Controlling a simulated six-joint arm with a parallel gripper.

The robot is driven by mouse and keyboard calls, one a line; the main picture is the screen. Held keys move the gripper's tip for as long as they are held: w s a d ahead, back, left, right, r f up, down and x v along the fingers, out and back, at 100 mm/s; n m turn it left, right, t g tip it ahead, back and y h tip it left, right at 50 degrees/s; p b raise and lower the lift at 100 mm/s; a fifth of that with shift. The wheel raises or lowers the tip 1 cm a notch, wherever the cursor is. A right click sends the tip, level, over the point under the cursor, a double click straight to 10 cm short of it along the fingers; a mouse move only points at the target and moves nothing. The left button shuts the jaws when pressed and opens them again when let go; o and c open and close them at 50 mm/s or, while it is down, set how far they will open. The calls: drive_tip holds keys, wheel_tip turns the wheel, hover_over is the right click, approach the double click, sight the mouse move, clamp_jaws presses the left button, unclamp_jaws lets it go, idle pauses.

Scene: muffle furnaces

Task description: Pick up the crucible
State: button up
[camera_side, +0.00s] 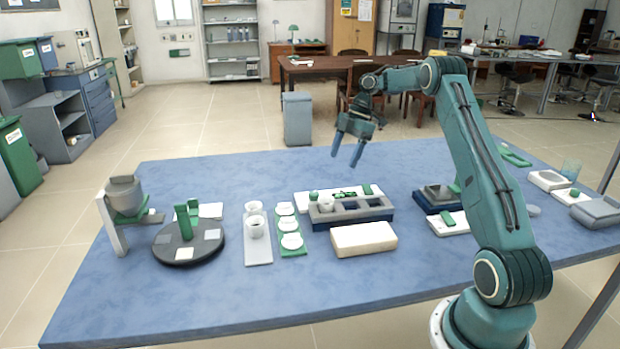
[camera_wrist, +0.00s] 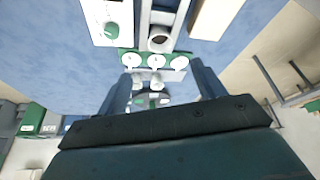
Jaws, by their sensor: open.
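Several small white cup-shaped crucibles are in the side view. One crucible (camera_side: 326,203) sits in the left compartment of a grey and dark blue rack (camera_side: 376,214). Two other white cups, a rear one (camera_side: 254,207) and a front one (camera_side: 256,228), stand on a grey strip (camera_side: 258,255) to the left. I cannot tell which one the task means. My gripper (camera_side: 347,154) is open and empty, pointing down, well above the table behind the rack. In the wrist view, a round, dark-mouthed cup (camera_wrist: 160,38) shows beyond my open fingers (camera_wrist: 163,72).
A green strip (camera_side: 291,229) with three white discs lies between the cups and the rack. A white block (camera_side: 363,238) lies in front of the rack. A dark round turntable (camera_side: 188,245) stands at left. The blue table (camera_side: 330,300) is clear in front.

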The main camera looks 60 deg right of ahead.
approach(322, 213)
drive_tip(key=shift+d+r, duration=0.15)
drive_tip(key=shift+d, duration=0.4)
idle(0.4)
drive_tip(key=shift+x, duration=2.6)
drive_tip(key=shift+w+a, duration=0.1)
drive_tip(key=shift+a, duration=0.05)
drive_tip(key=shift+c, duration=0.4)
drive_tip(key=c, duration=1)
